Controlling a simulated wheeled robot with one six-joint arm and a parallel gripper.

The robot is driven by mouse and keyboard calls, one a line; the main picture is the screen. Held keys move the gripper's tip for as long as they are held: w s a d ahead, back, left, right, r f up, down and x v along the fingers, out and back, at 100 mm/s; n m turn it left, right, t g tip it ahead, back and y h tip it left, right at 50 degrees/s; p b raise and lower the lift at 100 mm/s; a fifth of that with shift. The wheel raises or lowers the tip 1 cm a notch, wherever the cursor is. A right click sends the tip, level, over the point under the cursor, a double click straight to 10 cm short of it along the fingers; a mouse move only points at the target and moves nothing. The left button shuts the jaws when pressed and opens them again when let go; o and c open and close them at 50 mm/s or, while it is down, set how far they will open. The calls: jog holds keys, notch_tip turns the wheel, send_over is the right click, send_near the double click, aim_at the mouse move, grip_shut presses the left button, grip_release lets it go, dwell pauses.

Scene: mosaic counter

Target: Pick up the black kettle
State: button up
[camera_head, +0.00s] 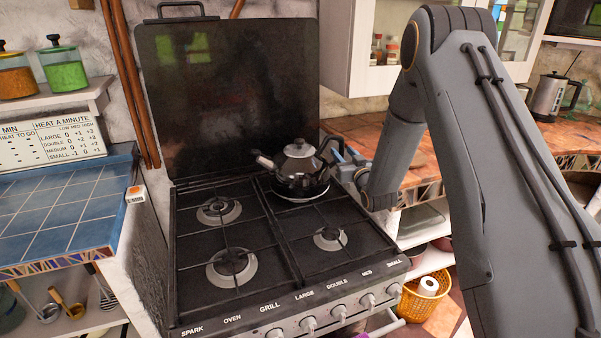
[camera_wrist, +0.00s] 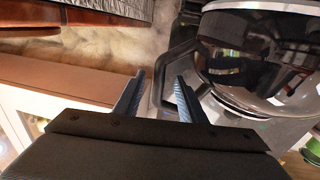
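The black kettle (camera_head: 301,170) stands upright on the back right burner of the stove, its spout to the left and its black handle to the right. Its shiny rounded body (camera_wrist: 265,62) fills the upper right of the wrist view. My gripper (camera_head: 340,155) is at the handle side of the kettle. In the wrist view my gripper (camera_wrist: 159,78) shows two blue-grey fingers apart, with the dark handle (camera_wrist: 176,60) at and between the fingertips. Whether the fingers touch the handle cannot be told. Part of the handle is hidden by my gripper in the head view.
The stove (camera_head: 275,259) has other burners, all empty, and a raised dark lid (camera_head: 230,95) behind. A blue tiled counter (camera_head: 60,208) is at left, a wooden counter (camera_head: 370,135) at right. A yellow basket (camera_head: 424,300) sits below right.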

jog(key=w+p, duration=0.2)
jog(key=w, duration=0.4)
jog(key=shift+a+f, duration=0.4)
jog(key=shift+a, duration=0.05)
grip_shut()
dwell(1.0)
jog(key=shift+w+r, duration=0.15)
jog(key=shift+r, duration=0.05)
